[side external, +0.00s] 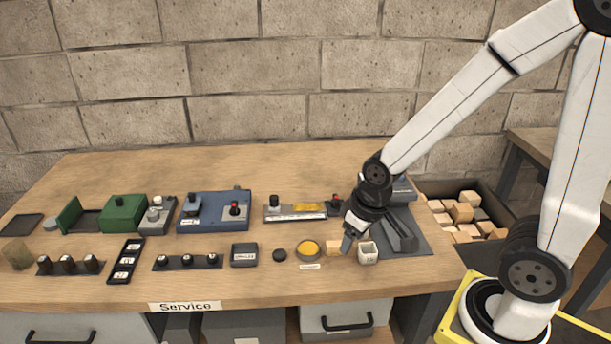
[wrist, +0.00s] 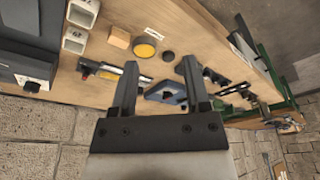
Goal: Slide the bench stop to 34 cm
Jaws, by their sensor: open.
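A low rail (side external: 296,217) with a pale scale strip, a yellow patch and a black knob (side external: 274,202) near its left end lies mid-bench; it looks like the bench stop's track. Its scale figures are too small to read. A small red-and-black part (side external: 336,203) sits at its right end. In the wrist view the rail's yellow patch (wrist: 110,75) shows left of my gripper (wrist: 157,72), and the near finger hides part of the rail. My gripper (side external: 347,242) is open and empty, right of the rail, apart from it and tilted down.
A wooden block (side external: 333,248) and a pale cup (side external: 368,253) stand close to my gripper. A grey fixture (side external: 400,230) is just right of it. A yellow disc (side external: 309,249) and a blue switch box (side external: 213,211) lie left. A block bin (side external: 433,187) stands beyond the bench.

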